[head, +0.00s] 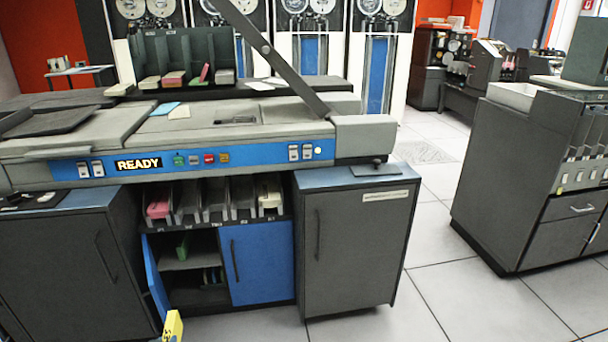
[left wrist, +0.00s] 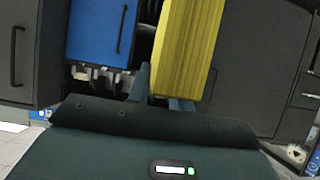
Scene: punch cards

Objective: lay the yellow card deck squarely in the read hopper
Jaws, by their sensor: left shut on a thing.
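The yellow card deck (head: 173,326) shows at the bottom edge of the head view, low in front of the open blue cabinet door. In the left wrist view the deck (left wrist: 187,45) stands out as a tall yellow block from my left gripper (left wrist: 163,90), which is shut on it. In the head view the left gripper is almost wholly below the frame. The grey card machine (head: 75,142) has a READY sign and a recess (head: 215,117) in its top. I cannot tell which part is the read hopper. My right gripper is not in view.
Stacker bins (head: 215,200) under the machine hold pink and cream cards. The blue door (head: 156,285) stands open beside a shelf. A dark bar (head: 270,52) slants above the machine top. A grey cabinet (head: 525,190) stands at right, with free floor (head: 430,235) between.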

